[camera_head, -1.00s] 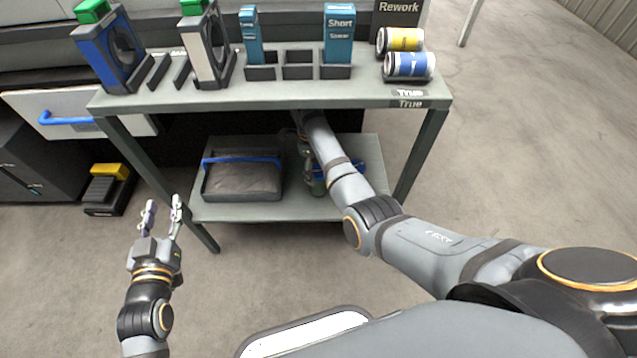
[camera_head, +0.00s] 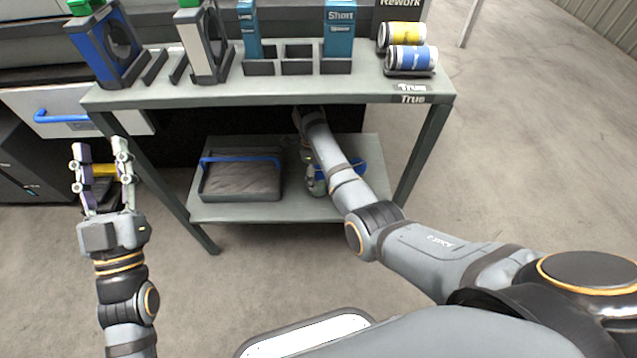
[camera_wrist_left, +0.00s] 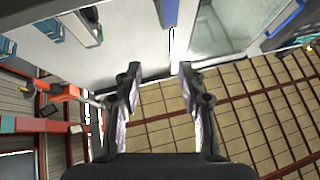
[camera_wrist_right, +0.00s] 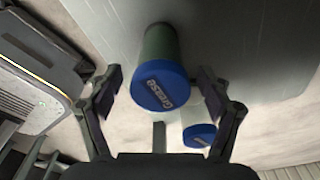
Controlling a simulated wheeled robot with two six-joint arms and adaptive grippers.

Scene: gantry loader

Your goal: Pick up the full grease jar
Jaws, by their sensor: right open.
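In the right wrist view, a grease jar (camera_wrist_right: 160,85) with a blue lid marked "Grease" and a green body lies between the fingers of my right gripper (camera_wrist_right: 160,88). The gripper is open, with gaps on both sides of the jar. A second blue-lidded jar (camera_wrist_right: 198,128) with a pale body stands beside it, nearer the right finger. In the head view my right arm reaches under the table top to the lower shelf (camera_head: 260,211), and its forearm hides most of this area. My left gripper (camera_head: 102,150) is open and empty, left of the table.
A grey bin with a blue handle (camera_head: 240,185) sits on the lower shelf, left of my right arm. The table top (camera_head: 300,92) above holds blue and white upright units, teal holders and yellow and blue cans (camera_head: 410,60). A table leg (camera_head: 420,150) stands right of the arm.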

